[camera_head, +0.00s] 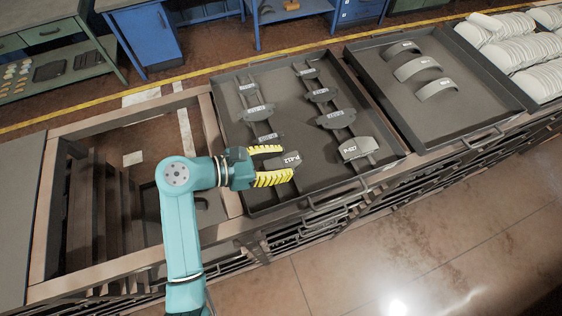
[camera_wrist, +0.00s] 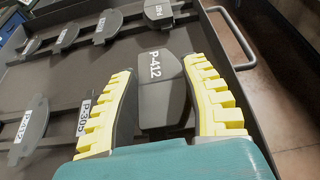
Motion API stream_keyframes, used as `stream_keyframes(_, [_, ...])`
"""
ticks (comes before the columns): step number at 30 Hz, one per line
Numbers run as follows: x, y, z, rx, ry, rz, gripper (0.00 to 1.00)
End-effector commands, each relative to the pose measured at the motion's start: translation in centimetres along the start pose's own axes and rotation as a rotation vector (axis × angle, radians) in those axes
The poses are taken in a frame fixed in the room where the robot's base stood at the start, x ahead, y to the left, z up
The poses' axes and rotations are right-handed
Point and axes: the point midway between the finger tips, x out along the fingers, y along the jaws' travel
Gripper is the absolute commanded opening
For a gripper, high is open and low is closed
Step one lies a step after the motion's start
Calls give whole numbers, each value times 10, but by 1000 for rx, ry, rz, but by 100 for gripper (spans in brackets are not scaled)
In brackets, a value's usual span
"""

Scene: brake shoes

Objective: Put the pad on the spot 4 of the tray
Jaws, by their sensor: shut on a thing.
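The dark grey pad marked P-412 (camera_head: 291,159) is between the yellow fingers of my gripper (camera_head: 287,164), over the near left part of the tray (camera_head: 232,124). My gripper is shut on it. In the wrist view the pad (camera_wrist: 156,66) shows its label, with a finger on each side. It is at the near end of the tray's left row; whether it touches the tray is unclear. Other labelled pads sit along two rails, including the P-427 pad (camera_head: 356,149) at the near end of the right row. No spot numbers are readable.
A second tray (camera_head: 440,115) to the right holds three curved grey pieces (camera_head: 416,67). White curved parts (camera_head: 515,45) are stacked at the far right. An open frame (camera_head: 95,128) lies left of the tray. The tray has raised walls and a near handle (camera_head: 336,194).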

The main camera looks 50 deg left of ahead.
Motion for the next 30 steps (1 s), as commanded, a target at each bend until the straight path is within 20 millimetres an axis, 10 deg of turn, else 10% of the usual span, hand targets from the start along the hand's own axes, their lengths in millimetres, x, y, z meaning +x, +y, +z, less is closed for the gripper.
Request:
stream_keyframes(22, [6,1,-14,4,-2,2,6])
stream_keyframes(23, [6,1,-15,3,-1,1,52])
stream_keyframes(30, [6,1,-14,3,-1,2,70])
